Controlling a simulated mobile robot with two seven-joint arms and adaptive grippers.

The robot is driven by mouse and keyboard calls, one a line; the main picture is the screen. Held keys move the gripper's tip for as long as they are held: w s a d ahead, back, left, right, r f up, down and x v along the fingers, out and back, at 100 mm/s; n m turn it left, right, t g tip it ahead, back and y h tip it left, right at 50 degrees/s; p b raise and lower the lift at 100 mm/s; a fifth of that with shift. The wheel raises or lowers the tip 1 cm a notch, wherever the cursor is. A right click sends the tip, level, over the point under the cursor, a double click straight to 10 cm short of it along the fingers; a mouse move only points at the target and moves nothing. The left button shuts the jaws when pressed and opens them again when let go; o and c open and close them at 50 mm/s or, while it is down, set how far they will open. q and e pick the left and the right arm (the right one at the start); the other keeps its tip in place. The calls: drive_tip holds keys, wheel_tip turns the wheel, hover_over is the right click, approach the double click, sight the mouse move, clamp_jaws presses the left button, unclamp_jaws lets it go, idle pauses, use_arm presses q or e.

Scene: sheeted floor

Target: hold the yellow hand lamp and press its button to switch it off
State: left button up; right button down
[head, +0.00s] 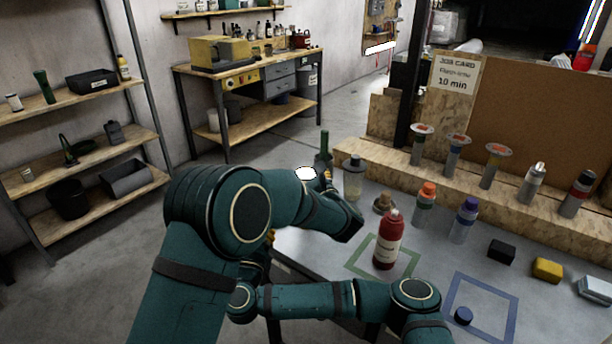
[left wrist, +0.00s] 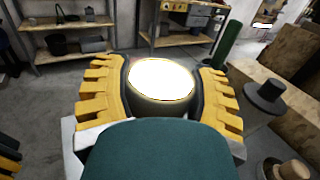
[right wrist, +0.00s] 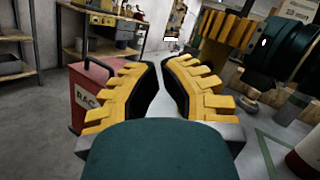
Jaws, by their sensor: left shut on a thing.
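The hand lamp's lit face (head: 306,173) glows white in the head view, just above my left forearm. In the left wrist view the lamp (left wrist: 162,80) sits between both fingers of my left gripper (left wrist: 165,85), which is shut on it. In the right wrist view my left gripper's yellow fingers (right wrist: 225,28) show at upper right, apart from the right gripper. In the head view my left arm mostly hides both grippers.
The bench at right bears a red bottle (head: 387,242) in a green outline, a blue outline (head: 484,306), several capped bottles, a black block (head: 501,251) and a yellow block (head: 547,270). A red bin (right wrist: 90,92) stands left of my right gripper. Shelves (head: 75,150) stand at left.

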drive_tip(key=w+d, duration=0.5)
drive_tip(key=w, duration=0.1)
drive_tip(key=shift+w+d, duration=0.3)
drive_tip(key=shift+d, duration=0.05)
drive_tip(key=shift+w+d, duration=0.1)
idle(1.4)
drive_tip(key=shift+w+d, duration=0.2)
drive_tip(key=shift+w, duration=0.15)
idle(0.4)
drive_tip(key=shift+s+a, duration=0.3)
drive_tip(key=shift+s, duration=0.15)
drive_tip(key=shift+s, duration=0.1)
drive_tip(key=shift+s+a, duration=1.95)
drive_tip(key=shift+s, duration=0.25)
